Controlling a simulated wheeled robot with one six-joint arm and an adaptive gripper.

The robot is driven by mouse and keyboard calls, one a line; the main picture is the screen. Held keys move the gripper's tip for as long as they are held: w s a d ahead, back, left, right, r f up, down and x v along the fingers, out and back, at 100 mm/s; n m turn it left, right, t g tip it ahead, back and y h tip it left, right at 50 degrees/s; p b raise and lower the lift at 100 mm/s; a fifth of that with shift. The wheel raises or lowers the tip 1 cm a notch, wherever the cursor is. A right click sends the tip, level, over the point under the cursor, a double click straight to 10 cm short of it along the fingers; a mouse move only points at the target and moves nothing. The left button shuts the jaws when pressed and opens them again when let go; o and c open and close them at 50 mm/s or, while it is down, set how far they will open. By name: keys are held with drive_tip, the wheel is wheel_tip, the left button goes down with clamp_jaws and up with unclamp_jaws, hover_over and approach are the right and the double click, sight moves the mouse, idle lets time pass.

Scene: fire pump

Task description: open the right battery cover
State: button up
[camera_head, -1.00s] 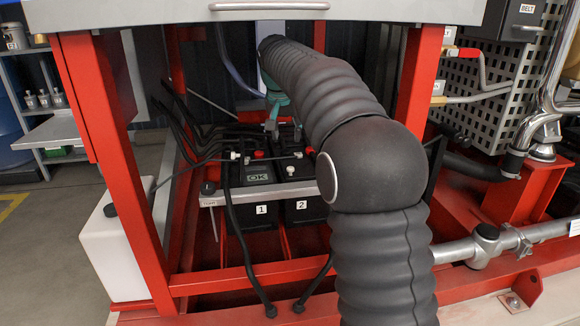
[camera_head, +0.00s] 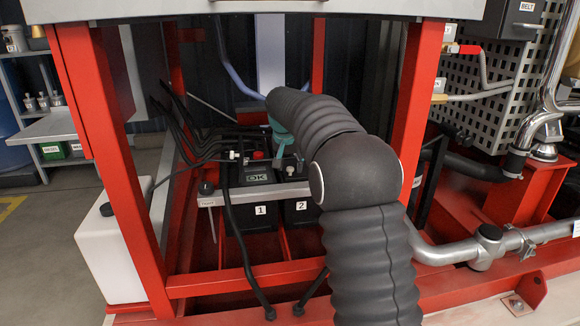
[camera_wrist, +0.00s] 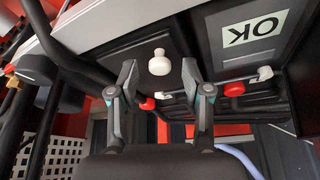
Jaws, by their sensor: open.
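The right battery (camera_head: 301,208), a black box labelled 2, stands beside the left battery (camera_head: 259,214), labelled 1. A white knob (camera_wrist: 159,62) shows on the right battery's dark top (camera_wrist: 118,55) in the wrist view; a white knob also shows in the head view (camera_head: 290,170). My gripper (camera_wrist: 158,72) is open, with its two fingertips on either side of the white knob in the wrist picture and apart from each other. Whether they touch it or the top, I cannot tell. In the head view my arm hides most of the gripper and part of the right battery.
A grey bar (camera_head: 270,192) runs across the batteries' front. Black cables (camera_head: 190,130) and terminals with red caps (camera_wrist: 233,88) lie close by. Red frame posts (camera_head: 113,150) stand on both sides, and a grey panel (camera_head: 270,8) is overhead.

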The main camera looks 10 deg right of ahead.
drive_tip(key=shift+f, duration=0.15)
clamp_jaws()
